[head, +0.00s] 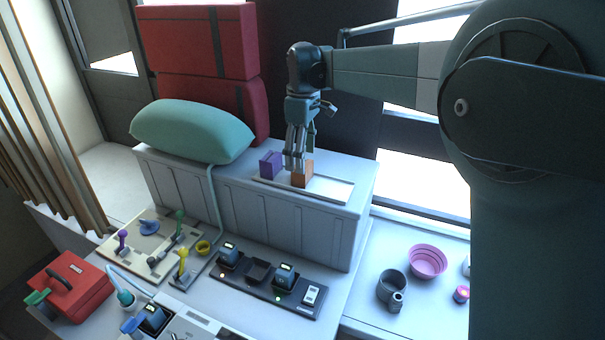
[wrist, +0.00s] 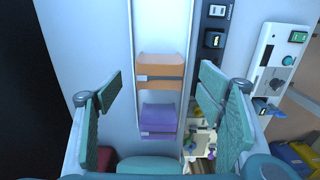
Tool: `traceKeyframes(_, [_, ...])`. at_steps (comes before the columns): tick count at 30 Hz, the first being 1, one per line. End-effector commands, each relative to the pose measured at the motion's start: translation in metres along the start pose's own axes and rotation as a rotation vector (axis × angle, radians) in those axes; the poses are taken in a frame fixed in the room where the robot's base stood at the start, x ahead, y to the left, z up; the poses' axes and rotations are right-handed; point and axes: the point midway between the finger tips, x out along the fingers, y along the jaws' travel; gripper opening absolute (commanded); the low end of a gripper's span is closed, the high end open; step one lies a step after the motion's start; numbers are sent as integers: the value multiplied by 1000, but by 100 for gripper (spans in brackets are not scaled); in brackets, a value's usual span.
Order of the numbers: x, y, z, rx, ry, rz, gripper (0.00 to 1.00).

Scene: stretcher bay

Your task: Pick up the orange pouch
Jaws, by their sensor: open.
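The orange pouch (head: 302,178) stands on a pale tray (head: 330,190) on top of the white cabinet in the head view. A purple pouch (head: 270,165) stands beside it to the left, with a gap between them. My gripper (head: 295,165) points down at the orange pouch, and its fingers cover part of it. In the wrist view the orange pouch (wrist: 161,72) lies ahead, between and beyond the open fingers (wrist: 160,95). The purple pouch (wrist: 158,118) is nearer the bottom of that view. The fingers hold nothing.
A green pillow (head: 190,132) and stacked red cases (head: 205,45) are to the left on the cabinet (head: 250,210). Below are a charger strip (head: 265,282), a red box (head: 70,285), a grey mug (head: 392,288) and a pink bowl (head: 428,261). The tray's right end is clear.

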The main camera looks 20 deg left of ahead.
Motion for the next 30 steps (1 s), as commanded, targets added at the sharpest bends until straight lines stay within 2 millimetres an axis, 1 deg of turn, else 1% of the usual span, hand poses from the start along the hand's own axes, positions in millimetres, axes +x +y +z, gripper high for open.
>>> traceKeyframes(5, [12,1,-1,0,0,0,67])
traceKeyframes(12, [38,1,-2,0,0,0,67])
traceKeyframes(16, [48,1,-2,0,0,0,67])
traceKeyframes(19, [50,1,-2,0,0,0,67])
traceKeyframes(30, [50,1,-2,0,0,0,67])
